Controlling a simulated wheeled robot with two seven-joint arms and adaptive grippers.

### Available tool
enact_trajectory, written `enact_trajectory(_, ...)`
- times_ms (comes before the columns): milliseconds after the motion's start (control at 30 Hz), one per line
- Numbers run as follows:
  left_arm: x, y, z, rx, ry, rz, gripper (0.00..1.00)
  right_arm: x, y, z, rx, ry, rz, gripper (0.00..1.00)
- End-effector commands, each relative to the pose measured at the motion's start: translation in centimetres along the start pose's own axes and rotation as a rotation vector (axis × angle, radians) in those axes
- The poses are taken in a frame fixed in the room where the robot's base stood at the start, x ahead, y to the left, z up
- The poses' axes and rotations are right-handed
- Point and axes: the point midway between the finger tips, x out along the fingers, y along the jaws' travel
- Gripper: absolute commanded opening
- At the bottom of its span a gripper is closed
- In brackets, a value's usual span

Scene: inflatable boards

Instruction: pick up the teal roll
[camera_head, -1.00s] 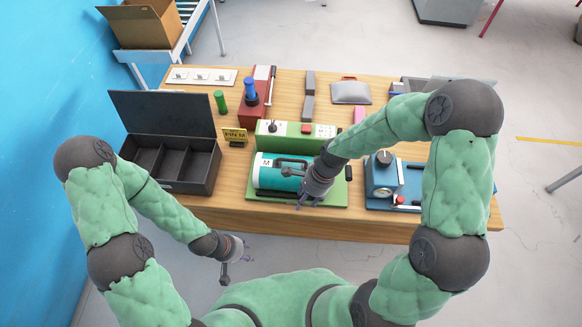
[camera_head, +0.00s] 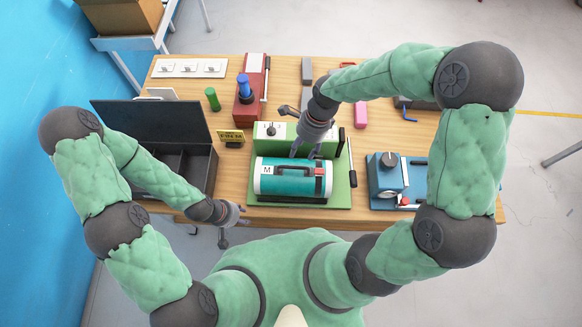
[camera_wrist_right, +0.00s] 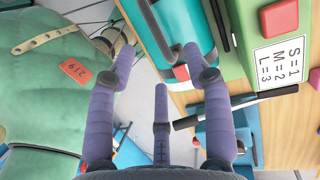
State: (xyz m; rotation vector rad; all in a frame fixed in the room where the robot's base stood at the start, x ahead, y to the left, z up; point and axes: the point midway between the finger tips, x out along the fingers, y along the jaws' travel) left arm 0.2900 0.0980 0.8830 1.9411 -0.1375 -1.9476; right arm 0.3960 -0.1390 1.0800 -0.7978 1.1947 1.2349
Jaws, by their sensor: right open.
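The teal roll (camera_head: 285,186) lies on its side on the green board (camera_head: 341,193). It has a white end with an "M" label, a dark handle along its top and a red patch near its right end. My right gripper (camera_head: 305,154) is open and empty, just behind and above the roll's right half. In the right wrist view its fingers (camera_wrist_right: 158,75) are spread, and part of the teal roll (camera_wrist_right: 172,28) shows beyond them. My left gripper (camera_head: 233,229) looks open and empty, off the table's front edge.
A black open case (camera_head: 191,188) stands left of the roll. A green control box (camera_head: 264,142) is close behind it. A blue device (camera_head: 386,174) stands to the right, with a dark rod (camera_head: 350,160) between. Floor lies in front of the table.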

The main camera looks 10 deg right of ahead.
Motion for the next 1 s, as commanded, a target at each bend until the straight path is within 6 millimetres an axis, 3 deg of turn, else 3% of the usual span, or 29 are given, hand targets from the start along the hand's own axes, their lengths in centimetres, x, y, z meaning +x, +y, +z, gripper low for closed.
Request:
enact_trajectory(233, 0.2, -0.1, 0.1, 0.000, -0.002, 0.000, 0.40, 3.8, 0.1, 0.0, 0.000, 0.001, 0.005, 0.51)
enact_trajectory(533, 0.2, -0.1, 0.0, 0.000, -0.001, 0.000, 0.40, 5.9, 0.3, 0.1, -0.001, 0.001, 0.004, 0.51)
enact_trajectory(800, 0.2, -0.1, 0.0, 0.000, -0.001, 0.000, 0.40, 9.5, 0.4, 0.2, -0.001, 0.000, 0.002, 0.51)
enact_trajectory(1000, 0.2, -0.1, 0.0, 0.000, -0.001, 0.000, 0.40, 10.1, 0.4, 0.2, -0.001, 0.000, 0.000, 0.51)
